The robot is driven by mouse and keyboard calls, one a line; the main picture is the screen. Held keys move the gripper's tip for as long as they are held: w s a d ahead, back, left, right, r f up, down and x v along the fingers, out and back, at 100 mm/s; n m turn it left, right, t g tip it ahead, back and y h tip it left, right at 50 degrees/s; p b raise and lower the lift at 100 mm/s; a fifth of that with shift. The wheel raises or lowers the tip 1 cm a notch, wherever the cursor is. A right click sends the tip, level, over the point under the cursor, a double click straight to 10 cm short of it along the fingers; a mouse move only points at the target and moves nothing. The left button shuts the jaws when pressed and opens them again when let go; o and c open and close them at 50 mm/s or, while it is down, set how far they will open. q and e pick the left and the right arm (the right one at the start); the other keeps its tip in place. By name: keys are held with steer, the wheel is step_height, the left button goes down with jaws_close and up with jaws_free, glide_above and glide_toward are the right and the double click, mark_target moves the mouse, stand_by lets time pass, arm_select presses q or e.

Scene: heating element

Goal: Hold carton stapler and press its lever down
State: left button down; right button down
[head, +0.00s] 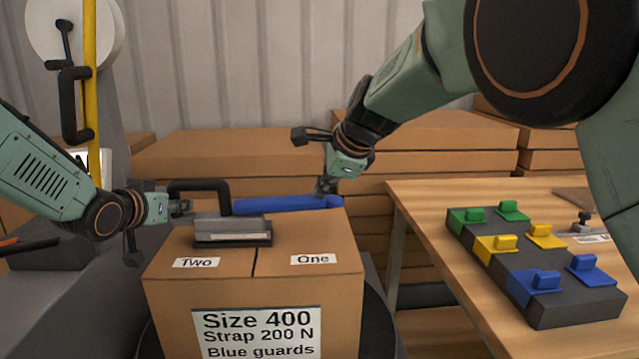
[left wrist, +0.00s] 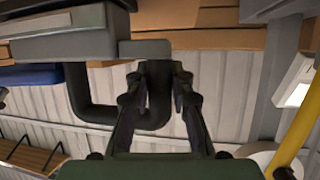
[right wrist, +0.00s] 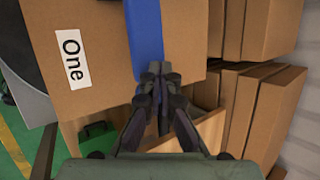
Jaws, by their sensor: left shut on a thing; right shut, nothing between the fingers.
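The carton stapler (head: 232,230) is a grey block with a black looped handle (head: 200,184), on top of a cardboard carton (head: 300,262). My right gripper (head: 326,187) is shut and empty at the bar's right end. Whether it touches is unclear.
A wooden table (head: 420,200) at right carries a dark block (head: 575,310) with green, yellow and blue clips. Stacked boxes (head: 250,150) stand behind. A yellow strap (head: 91,60) hangs at left. The carton's front top, labelled Two and One, is clear.

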steer(key=shift+a+r, duration=0.25)
steer(key=shift+r, duration=0.9)
steer(key=shift+a+r, duration=0.2)
steer(key=shift+r, duration=0.95)
steer(key=r, duration=0.2)
steer(key=a+r, duration=0.1)
steer(key=r, duration=0.2)
steer(key=shift+a, duration=0.15)
arm_select(q)
steer(key=c, duration=1.1)
jaws_free()
